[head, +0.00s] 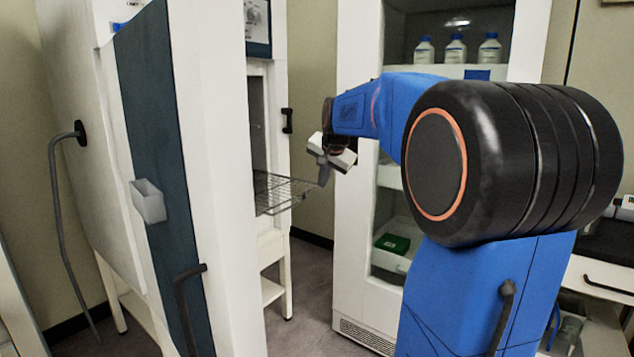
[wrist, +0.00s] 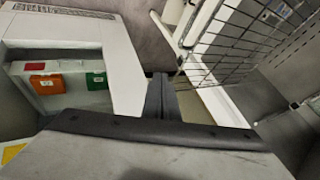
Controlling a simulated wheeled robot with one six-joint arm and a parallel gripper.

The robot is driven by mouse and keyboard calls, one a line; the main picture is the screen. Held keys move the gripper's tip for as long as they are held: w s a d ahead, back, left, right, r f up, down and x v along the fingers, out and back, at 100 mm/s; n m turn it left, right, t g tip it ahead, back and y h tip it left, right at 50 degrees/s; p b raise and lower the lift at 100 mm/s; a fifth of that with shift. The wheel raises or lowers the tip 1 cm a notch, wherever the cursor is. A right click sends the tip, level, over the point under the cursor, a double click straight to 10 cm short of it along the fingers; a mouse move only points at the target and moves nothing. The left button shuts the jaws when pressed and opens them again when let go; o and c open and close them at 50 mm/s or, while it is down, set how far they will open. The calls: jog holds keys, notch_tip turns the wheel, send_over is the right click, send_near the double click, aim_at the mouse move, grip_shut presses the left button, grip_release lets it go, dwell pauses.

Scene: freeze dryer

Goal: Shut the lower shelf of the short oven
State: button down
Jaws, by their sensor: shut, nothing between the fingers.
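A wire shelf (head: 280,190) sticks out to the right from the open white oven (head: 280,105), partly hidden behind the large white panel in front. In the wrist view the wire shelf (wrist: 235,38) fills the upper right, seen at a slant. My gripper (head: 323,177) is shut and empty, with its fingers pointing down beside the outer end of the shelf. The shut fingertips also show in the wrist view (wrist: 160,88), just left of the shelf's edge. I cannot tell whether they touch it. The oven's inside and any other shelf are mostly hidden.
A white cabinet (head: 350,290) with bottles (head: 455,48) and a green box (head: 393,243) stands behind my arm. The near white and dark panel (head: 150,130) has a handle (head: 185,290). Clear floor (head: 300,280) lies between oven and cabinet.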

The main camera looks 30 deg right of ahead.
jog(key=shift+w+d+f, duration=0.1)
jog(key=shift+w+f, duration=0.95)
jog(key=shift+w, duration=0.35)
jog(key=shift+w+a+f, duration=0.1)
jog(key=shift+w+f, duration=1)
jog(key=shift+w, duration=0.25)
jog(key=shift+w+d+f, duration=0.1)
jog(key=shift+w+f, duration=0.95)
jog(key=shift+w, duration=0.35)
